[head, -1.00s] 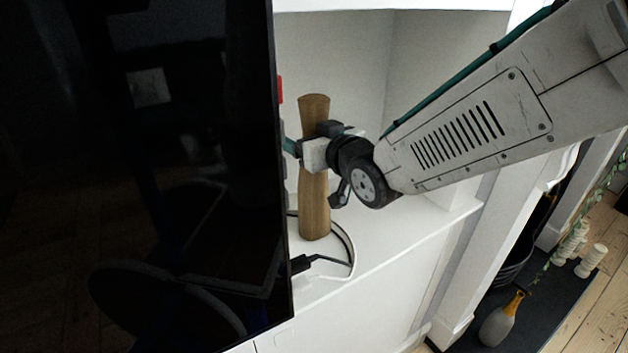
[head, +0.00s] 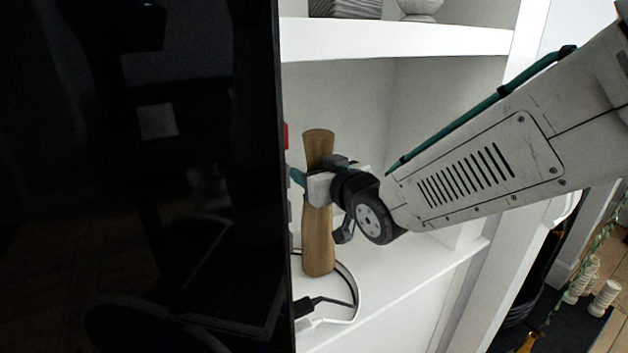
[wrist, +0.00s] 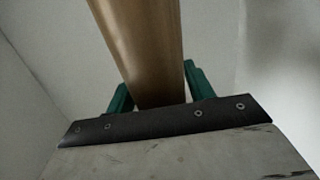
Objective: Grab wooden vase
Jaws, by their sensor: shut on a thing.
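The wooden vase (head: 319,240) is a tall, narrow-waisted brown piece standing upright, or nearly so, on the white shelf beside the black screen in the head view. My gripper (head: 306,182) is shut on the vase at its waist, above mid-height. In the wrist view the vase (wrist: 140,45) rises between the two green fingers (wrist: 155,90), one on each side of it. The far finger is mostly hidden behind the vase and screen in the head view. I cannot tell whether the vase's base touches the shelf.
A large black screen (head: 140,180) stands close on the left. An upper shelf (head: 400,38) holds a grey box (head: 345,8) and a bowl (head: 420,8). Shelf space to the right is clear.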

